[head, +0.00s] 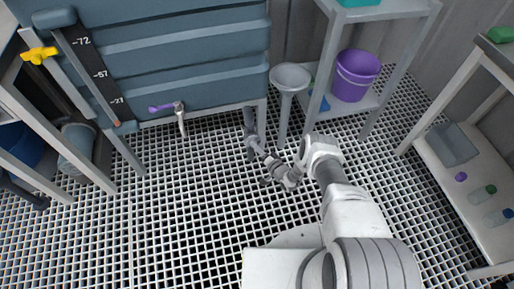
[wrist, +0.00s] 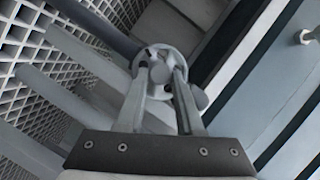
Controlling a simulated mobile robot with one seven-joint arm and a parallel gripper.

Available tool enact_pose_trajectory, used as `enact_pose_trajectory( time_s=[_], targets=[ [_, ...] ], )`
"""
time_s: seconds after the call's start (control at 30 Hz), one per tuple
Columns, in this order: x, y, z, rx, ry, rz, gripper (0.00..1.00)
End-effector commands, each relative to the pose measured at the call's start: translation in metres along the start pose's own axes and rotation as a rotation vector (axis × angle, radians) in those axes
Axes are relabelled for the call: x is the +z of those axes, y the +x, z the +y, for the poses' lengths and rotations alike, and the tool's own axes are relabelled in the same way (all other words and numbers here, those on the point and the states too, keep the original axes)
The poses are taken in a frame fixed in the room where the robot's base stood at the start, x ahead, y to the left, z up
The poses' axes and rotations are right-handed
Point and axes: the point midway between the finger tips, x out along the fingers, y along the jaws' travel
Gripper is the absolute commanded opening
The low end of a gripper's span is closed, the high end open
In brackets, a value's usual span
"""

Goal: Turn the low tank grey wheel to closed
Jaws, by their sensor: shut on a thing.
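The low grey wheel (wrist: 160,60) shows in the wrist view as a small round grey part with a pale rounded piece beside it. My gripper (wrist: 158,72) has its two fingers around it, shut on it. The fingers hide part of the wheel, so its turn position cannot be read. In the head view my gripper (head: 252,143) is low by the front right leg of the blue-grey tank (head: 190,65). The wheel is too small and covered to make out clearly there.
A purple-handled tap (head: 165,107) and a level scale with a yellow valve (head: 39,55) are at left. A grey funnel stand (head: 290,77) and a shelf with a purple bucket (head: 357,75) are close right of the wheel. Open grating floor (head: 180,220) lies in front.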

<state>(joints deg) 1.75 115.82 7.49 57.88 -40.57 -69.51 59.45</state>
Motion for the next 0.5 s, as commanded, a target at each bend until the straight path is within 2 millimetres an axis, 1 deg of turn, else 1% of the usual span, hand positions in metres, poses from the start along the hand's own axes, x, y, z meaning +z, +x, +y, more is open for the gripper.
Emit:
enact_pose_trajectory(
  time_s=[0.2,0.5],
  targets=[
    [0.0006,0.0,0.001,-0.016,0.043,0.0,0.0],
    [0.001,0.0003,0.0007,-0.021,0.052,-0.001,0.0]
  ],
)
